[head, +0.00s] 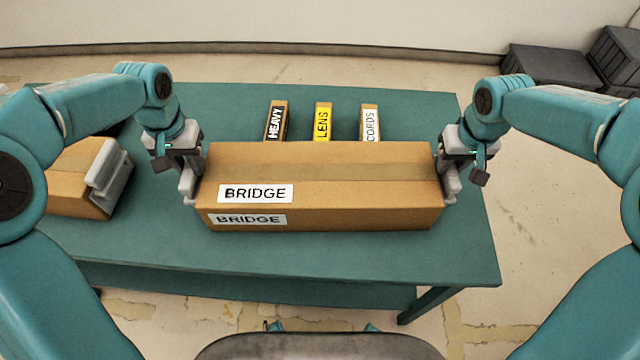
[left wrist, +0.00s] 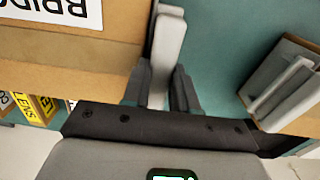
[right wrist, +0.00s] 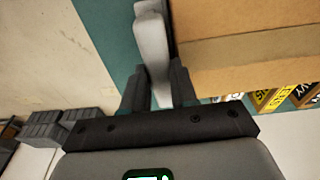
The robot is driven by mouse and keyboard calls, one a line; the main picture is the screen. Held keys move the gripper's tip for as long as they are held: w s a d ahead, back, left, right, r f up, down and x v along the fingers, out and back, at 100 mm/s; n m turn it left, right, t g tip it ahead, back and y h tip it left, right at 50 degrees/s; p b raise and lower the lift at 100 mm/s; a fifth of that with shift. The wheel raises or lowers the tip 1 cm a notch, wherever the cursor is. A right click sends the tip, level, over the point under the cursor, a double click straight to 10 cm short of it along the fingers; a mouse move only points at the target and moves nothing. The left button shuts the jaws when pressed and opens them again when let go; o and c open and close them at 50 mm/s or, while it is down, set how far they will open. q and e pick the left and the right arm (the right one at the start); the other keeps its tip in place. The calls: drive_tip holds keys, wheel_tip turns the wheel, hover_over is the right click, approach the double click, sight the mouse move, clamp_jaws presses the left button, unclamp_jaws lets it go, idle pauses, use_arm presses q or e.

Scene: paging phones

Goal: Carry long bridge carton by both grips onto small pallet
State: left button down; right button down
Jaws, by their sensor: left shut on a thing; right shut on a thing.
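The long bridge carton (head: 340,185) is a brown box with two white BRIDGE labels, lying lengthwise across the green table. A pale grip stands at each end of it. My left gripper (head: 187,180) is shut on the left grip (left wrist: 166,50) at the carton's left end. My right gripper (head: 449,180) is shut on the right grip (right wrist: 152,45) at its right end. The carton looks level; I cannot tell whether it touches the table. No small pallet can be made out.
The green table (head: 300,262) is bare in front of the carton. Behind it stand small boxes labelled HEAVY (head: 276,122), LENS (head: 322,124) and CORDS (head: 370,124). Another brown box with a grey grip (head: 80,185) is at the left. Dark crates (head: 560,72) stand on the floor, back right.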

drive_tip(key=shift+r, duration=0.15)
